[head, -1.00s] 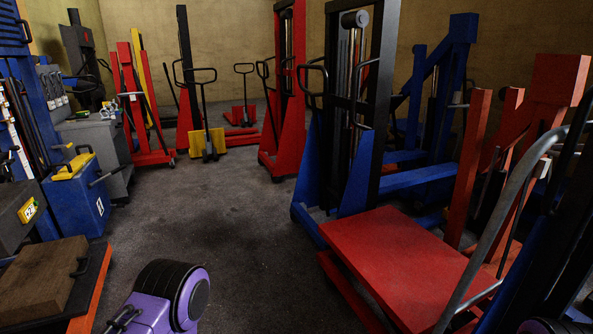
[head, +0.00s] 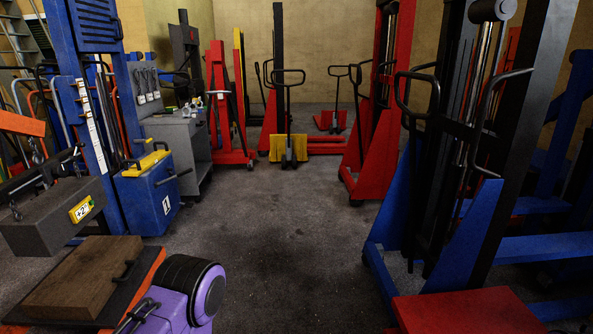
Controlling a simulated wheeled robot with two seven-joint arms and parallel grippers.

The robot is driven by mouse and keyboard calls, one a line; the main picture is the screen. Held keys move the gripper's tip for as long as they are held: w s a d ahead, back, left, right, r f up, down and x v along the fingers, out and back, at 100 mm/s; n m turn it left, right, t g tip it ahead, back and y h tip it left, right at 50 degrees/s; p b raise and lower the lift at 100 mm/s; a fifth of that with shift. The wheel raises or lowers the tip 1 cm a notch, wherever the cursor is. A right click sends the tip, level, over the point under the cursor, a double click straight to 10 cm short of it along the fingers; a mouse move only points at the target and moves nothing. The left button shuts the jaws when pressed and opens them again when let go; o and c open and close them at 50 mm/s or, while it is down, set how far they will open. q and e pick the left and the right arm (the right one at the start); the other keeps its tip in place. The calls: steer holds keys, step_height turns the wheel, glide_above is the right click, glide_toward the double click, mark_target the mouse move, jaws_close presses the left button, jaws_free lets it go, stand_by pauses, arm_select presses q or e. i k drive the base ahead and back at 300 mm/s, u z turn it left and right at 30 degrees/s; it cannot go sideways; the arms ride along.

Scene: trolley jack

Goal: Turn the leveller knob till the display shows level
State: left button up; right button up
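A small yellow display (head: 82,209) with dark characters, which look like "+2", is on the end of a dark grey block (head: 45,222) at the left. The block hangs on chains below an orange beam (head: 20,122) and a dark bar. I cannot clearly make out the leveller knob on it. A purple and black part of my own arm shows at the bottom, in front of a wooden block. Neither of my grippers is in view.
A wooden block (head: 82,277) lies on an orange-edged platform at the lower left. A blue box (head: 148,203) with a yellow top and a grey cabinet (head: 180,140) stand behind. A blue lifter (head: 400,225) and red platform (head: 465,312) are at right. The middle floor is clear.

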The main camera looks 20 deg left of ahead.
mark_target(59, 169)
steer(key=u, duration=0.95)
steer(key=i, duration=1)
steer(key=u, duration=1)
steer(key=i, duration=0.5)
steer(key=z, duration=1.1)
steer(key=i, duration=1.6)
steer(key=u, duration=0.45)
